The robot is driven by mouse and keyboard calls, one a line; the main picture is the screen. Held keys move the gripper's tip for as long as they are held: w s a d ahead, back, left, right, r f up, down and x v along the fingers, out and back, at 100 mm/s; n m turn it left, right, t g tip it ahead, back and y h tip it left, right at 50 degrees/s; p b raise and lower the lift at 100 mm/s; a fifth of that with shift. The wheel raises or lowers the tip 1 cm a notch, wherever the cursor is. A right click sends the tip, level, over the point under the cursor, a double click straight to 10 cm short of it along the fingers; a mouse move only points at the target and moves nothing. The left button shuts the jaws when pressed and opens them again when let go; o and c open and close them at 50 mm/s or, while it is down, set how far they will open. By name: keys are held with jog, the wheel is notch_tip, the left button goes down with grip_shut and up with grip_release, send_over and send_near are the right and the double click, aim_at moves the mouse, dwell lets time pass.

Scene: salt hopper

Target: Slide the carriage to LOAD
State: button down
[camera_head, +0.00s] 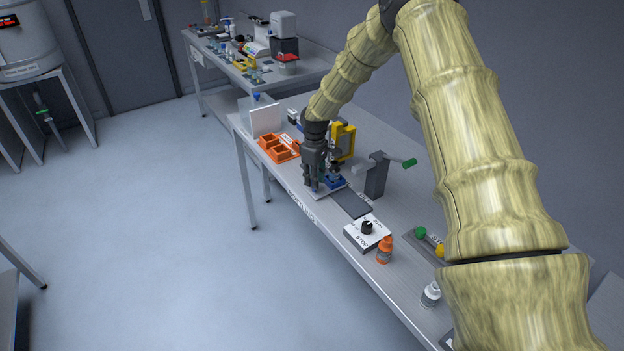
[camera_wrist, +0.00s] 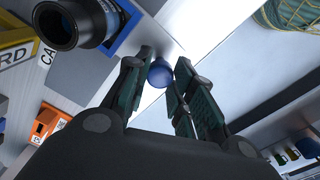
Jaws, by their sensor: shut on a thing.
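The carriage is a light plate with a blue holder (camera_head: 335,182) on a dark flat track (camera_head: 351,204) on the bench. In the wrist view a blue round knob (camera_wrist: 160,74) sits between my fingertips. My gripper (camera_head: 314,187) points down at the carriage's near side and is shut on the knob. In the wrist view my gripper (camera_wrist: 162,82) has a finger on either side of it. A dark cylinder (camera_wrist: 75,22) in the blue holder is at upper left there. I cannot read a LOAD mark at the track.
Behind the carriage stand a yellow frame (camera_head: 344,141) and a grey post with a green-handled lever (camera_head: 378,175). Orange bins (camera_head: 279,148) are to the left. A white box with a black knob (camera_head: 367,234) and an orange bottle (camera_head: 384,250) are beyond the track's near end.

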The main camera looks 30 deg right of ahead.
jog(key=c, duration=1.2)
grip_release()
jog(key=shift+d, duration=0.1)
jog(key=shift+o, duration=0.2)
jog(key=shift+r, duration=0.1)
notch_tip(320, 180, up, 12)
